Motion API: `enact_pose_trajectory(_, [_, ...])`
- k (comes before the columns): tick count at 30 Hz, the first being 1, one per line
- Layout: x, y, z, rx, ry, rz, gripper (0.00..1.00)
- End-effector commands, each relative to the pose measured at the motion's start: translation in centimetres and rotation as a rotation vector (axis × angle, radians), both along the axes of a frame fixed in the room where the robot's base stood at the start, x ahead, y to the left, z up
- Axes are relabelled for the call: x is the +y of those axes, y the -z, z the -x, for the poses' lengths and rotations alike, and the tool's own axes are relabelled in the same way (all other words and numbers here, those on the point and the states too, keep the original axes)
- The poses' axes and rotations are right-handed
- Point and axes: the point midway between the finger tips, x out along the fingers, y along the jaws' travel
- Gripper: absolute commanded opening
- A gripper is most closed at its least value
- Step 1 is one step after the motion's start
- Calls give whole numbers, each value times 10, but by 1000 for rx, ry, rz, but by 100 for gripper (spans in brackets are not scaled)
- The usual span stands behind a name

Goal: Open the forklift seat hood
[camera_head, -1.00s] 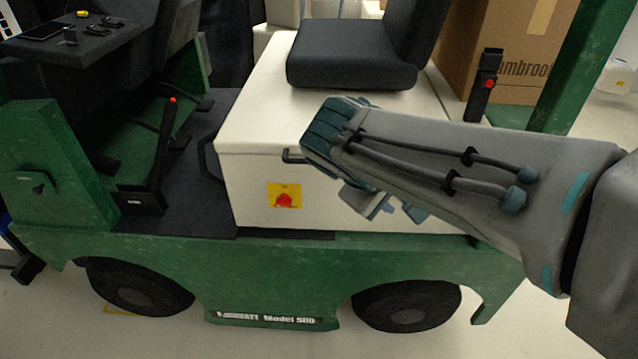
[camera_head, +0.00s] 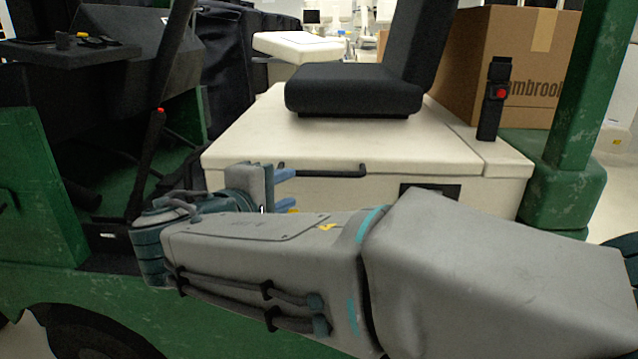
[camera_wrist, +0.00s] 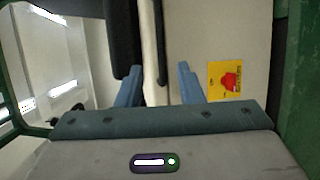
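The seat hood (camera_head: 250,130) is a cream box with a black seat (camera_head: 350,90) on top, and it looks closed. Its dark bar handle (camera_head: 330,173) runs along the upper front face. My gripper (camera_head: 291,189) is at the left part of this face, with its blue fingers pointing toward the handle. In the wrist view my gripper (camera_wrist: 158,72) is open, and the handle (camera_wrist: 160,40) lies in the gap between the two fingers. I see no finger pressed on the bar, and cannot tell how deep it sits.
A red knob on a yellow plate (camera_wrist: 227,82) is on the hood's front, beside one finger. A black lever (camera_head: 148,160) stands left of the hood. A black control post (camera_head: 492,100), a cardboard box (camera_head: 480,55) and a green post (camera_head: 585,90) are at the right.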

Motion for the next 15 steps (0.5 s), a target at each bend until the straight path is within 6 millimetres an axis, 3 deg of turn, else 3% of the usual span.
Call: enact_pose_trajectory(15, [-44,21,-91,1,5,1,34])
